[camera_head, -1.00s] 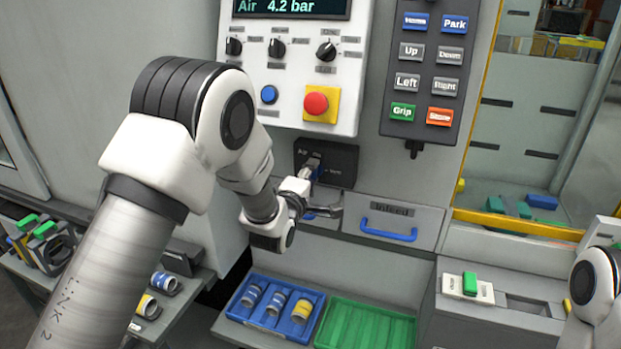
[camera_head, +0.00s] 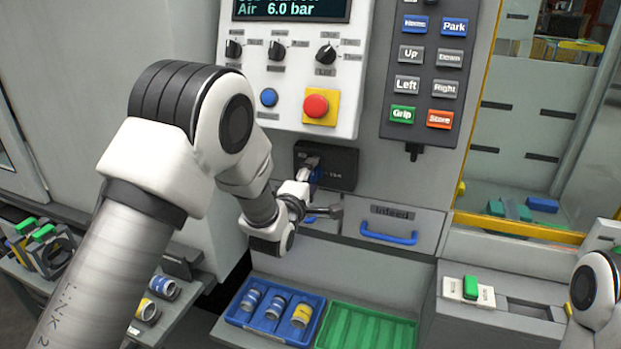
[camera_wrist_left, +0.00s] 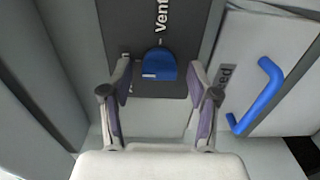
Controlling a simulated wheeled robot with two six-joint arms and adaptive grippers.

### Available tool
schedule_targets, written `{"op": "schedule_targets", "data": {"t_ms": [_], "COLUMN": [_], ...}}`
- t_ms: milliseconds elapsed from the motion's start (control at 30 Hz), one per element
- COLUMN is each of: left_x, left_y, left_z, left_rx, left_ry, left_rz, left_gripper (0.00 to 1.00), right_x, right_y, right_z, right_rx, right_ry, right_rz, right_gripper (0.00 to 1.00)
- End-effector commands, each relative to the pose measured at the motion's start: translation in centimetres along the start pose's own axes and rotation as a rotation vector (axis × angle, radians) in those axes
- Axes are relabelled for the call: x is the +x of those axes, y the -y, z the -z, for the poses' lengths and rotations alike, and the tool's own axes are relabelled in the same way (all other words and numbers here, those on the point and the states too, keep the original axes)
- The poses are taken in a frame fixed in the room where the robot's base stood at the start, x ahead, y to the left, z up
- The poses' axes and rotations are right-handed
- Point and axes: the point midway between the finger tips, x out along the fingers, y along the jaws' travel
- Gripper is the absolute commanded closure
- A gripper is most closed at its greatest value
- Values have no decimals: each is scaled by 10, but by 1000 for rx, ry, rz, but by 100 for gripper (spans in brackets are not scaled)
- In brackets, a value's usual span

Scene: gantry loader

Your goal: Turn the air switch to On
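The word "Vent" stands beyond the knob there; the other label is not readable. My left gripper (camera_head: 322,187) is at the switch. In the left wrist view my left gripper (camera_wrist_left: 160,76) is open, one finger on each side of the knob, with visible gaps. The display (camera_head: 290,9) reads "Air 6.0 bar". My right gripper is out of view; only part of that arm shows at the right edge.
The infeed drawer with its blue handle (camera_head: 388,238) is close to the right of my left gripper. The red stop button (camera_head: 316,105) is above. A blue tray (camera_head: 239,317) with cans and a green tray (camera_head: 370,330) lie below.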

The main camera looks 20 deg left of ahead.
Motion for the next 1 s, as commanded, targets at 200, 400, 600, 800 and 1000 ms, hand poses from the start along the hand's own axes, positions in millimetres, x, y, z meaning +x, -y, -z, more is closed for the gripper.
{"op": "schedule_targets", "data": {"t_ms": [200, 400, 600, 800, 1000], "left_x": [-12, -58, -104, -120, -120], "left_y": [0, 0, 1, 0, 0], "left_z": [0, 0, 0, 0, 0], "left_rx": [0, 1, 1, 0, 0], "left_ry": [0, 0, 0, 0, 0], "left_rz": [1, 3, 3, 1, 0], "left_gripper": [40, 40, 40, 40, 40], "right_x": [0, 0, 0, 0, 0], "right_y": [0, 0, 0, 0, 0], "right_z": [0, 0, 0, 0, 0], "right_rx": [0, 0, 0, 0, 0], "right_ry": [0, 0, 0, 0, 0], "right_rz": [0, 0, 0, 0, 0], "right_gripper": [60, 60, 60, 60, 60]}}
